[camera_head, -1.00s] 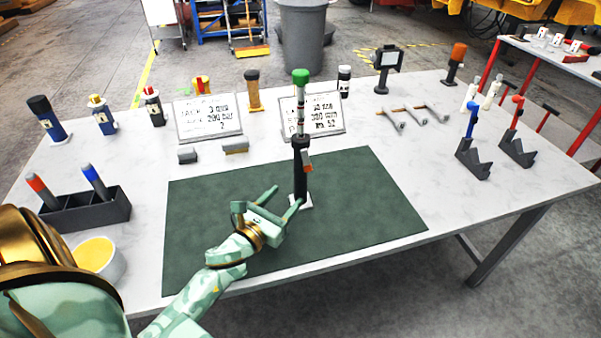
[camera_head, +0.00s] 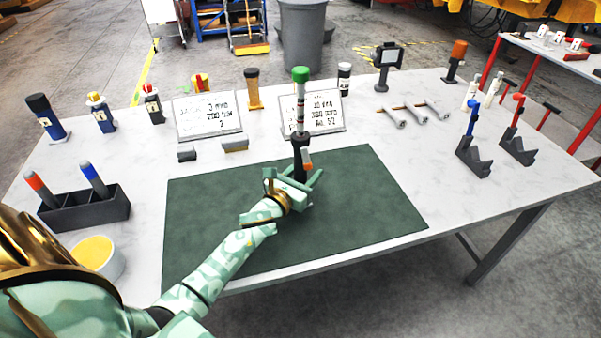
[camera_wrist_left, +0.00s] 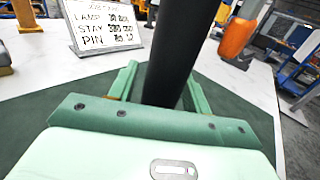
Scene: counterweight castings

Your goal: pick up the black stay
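The black stay (camera_head: 300,145) stands upright on the green mat, with a black lower body, a grey banded rod and a green top. An orange tag (camera_head: 308,166) hangs at its side. My left gripper (camera_head: 296,180) is low at the stay, its fingers spread on either side of the black body. In the left wrist view the black stay (camera_wrist_left: 180,50) rises between the fingers of the left gripper (camera_wrist_left: 160,90), with no clear grip on it. The stay's foot is mostly hidden behind the gripper. My right gripper is in neither view.
The green mat (camera_head: 390,215) is clear around the stay. Two printed cards (camera_head: 208,117) stand behind it. A dark holder (camera_head: 85,212) with two markers and a yellow-filled bowl (camera_head: 97,257) are at left. Hooks (camera_head: 405,112) and dark V-shaped stands (camera_head: 472,160) are at right.

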